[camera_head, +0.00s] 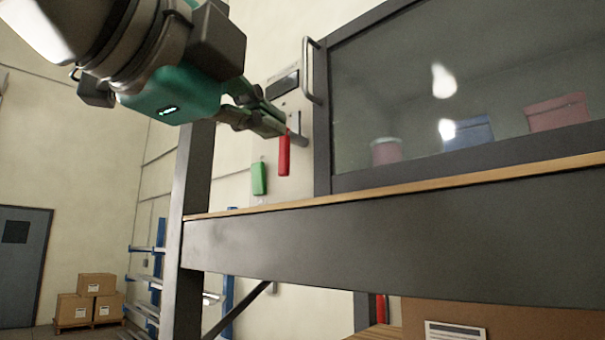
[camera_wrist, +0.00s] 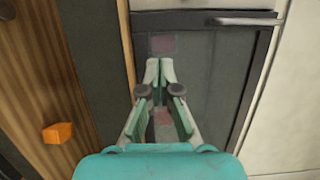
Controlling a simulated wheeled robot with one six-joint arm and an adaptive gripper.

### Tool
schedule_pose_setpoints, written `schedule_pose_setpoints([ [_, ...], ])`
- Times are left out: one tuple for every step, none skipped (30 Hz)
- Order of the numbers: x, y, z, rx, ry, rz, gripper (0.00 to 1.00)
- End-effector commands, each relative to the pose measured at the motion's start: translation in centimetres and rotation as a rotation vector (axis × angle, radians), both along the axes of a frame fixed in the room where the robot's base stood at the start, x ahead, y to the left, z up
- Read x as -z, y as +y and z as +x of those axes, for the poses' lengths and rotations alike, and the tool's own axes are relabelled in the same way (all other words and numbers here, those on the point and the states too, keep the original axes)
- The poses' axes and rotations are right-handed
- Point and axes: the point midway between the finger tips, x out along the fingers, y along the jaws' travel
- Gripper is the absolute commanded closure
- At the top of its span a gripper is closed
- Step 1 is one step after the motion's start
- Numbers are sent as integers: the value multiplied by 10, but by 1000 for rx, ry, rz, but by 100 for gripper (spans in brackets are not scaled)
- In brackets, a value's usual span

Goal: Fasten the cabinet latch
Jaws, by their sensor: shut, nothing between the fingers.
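The cabinet's glass-fronted door (camera_head: 400,110) has a dark frame and a metal bar handle (camera_head: 307,72); it looks closed. Beside its left edge, a red lever (camera_head: 284,155) hangs upright next to a small grey metal piece (camera_head: 298,127), and a green lever (camera_head: 259,179) hangs lower left. I cannot tell which part is the latch. My gripper (camera_head: 283,124) is shut and empty, its tips close to the top of the red lever; I cannot tell whether they touch. In the wrist view my gripper (camera_wrist: 158,66) is in front of the door, and no lever shows.
A dark display panel (camera_head: 283,84) is above the levers. A wood-edged bench (camera_head: 380,230) runs below the cabinet. Boxes (camera_head: 560,112) show behind the glass. In the wrist view an orange block (camera_wrist: 57,132) lies on a wooden surface (camera_wrist: 35,75) at left.

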Motion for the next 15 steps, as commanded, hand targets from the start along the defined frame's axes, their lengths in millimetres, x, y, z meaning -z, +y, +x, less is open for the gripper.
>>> schedule_pose_setpoints([
  [0, -2, 4, 2, 0, -1, 100],
  [0, -3, 7, 2, 0, -1, 100],
  [0, -5, 11, 3, 0, -1, 100],
  [0, -7, 15, 4, 0, -1, 100],
  [0, -9, 19, 4, 0, -1, 100],
  [0, -12, 25, 5, 0, -1, 100],
  [0, -14, 30, 5, 0, -1, 100],
  [0, -16, 35, 5, 1, -2, 100],
  [0, -19, 41, 6, 1, -2, 100],
  [0, -22, 46, 5, 1, -2, 100],
  [0, -24, 51, 6, 1, -3, 100],
  [0, -27, 58, 5, 0, -2, 100],
  [0, -29, 63, 5, 1, -2, 100],
  [0, -31, 68, 5, 0, -1, 100],
  [0, -35, 75, 5, 1, -2, 100],
])
